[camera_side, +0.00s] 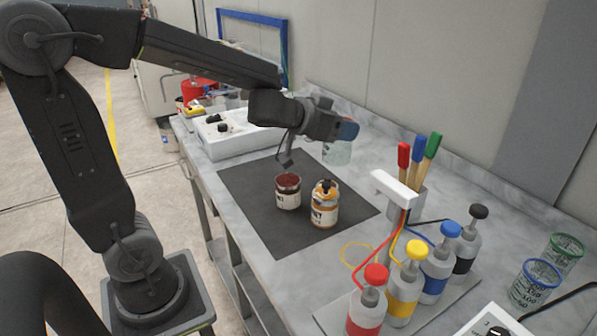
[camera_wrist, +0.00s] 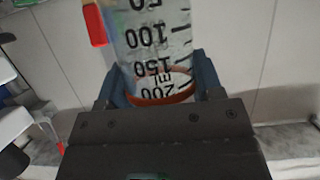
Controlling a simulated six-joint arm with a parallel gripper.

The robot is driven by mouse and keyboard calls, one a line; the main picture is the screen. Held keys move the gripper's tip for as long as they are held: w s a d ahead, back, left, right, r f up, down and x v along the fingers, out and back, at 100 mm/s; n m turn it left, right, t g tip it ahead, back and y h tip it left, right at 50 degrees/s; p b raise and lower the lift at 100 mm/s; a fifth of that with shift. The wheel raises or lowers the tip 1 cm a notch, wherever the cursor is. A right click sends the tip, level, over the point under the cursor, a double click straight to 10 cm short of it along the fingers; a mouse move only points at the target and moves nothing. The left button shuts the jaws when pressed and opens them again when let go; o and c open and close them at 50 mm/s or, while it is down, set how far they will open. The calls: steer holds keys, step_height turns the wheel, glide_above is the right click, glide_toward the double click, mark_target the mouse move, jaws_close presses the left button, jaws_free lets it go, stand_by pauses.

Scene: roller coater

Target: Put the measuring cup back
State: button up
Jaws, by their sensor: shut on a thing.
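A clear measuring cup (camera_side: 337,152) hangs from my gripper (camera_side: 345,130) in the side view, above the back of the dark mat (camera_side: 258,226). In the wrist view the cup (camera_wrist: 155,45) fills the upper middle, with black volume marks and an orange-red rim. My gripper (camera_wrist: 158,90) is shut on the cup near that rim, with a blue finger on each side. Two more measuring cups, one with a green rim (camera_side: 563,253) and one with a blue rim (camera_side: 535,283), stand at the right of the table in the side view.
A jar of dark red contents (camera_side: 288,191) and an orange jar (camera_side: 324,204) stand on the mat. Several pump bottles, including a yellow one (camera_side: 404,290), and a white stand (camera_side: 397,190) with colored-handled tools occupy the front right. A white machine (camera_side: 235,135) sits behind.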

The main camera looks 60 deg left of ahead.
steer(key=s+a+f, duration=0.2)
steer(key=a, duration=1.3)
steer(key=s+a+f, duration=0.3)
steer(key=s+a, duration=0.6)
steer(key=a, duration=0.2)
steer(key=shift+w+d+f, duration=0.9)
steer(key=shift+w+f, duration=0.65)
steer(key=shift+f, duration=0.3)
steer(key=shift+w+d+f, duration=0.95)
steer(key=shift+w+f, duration=0.6)
steer(key=shift+f, duration=0.35)
steer(key=shift+w+d+f, duration=0.9)
steer(key=shift+w+f, duration=0.65)
steer(key=shift+f, duration=0.3)
steer(key=shift+f, duration=0.1)
steer(key=o, duration=0.9)
steer(key=shift+o, duration=0.2)
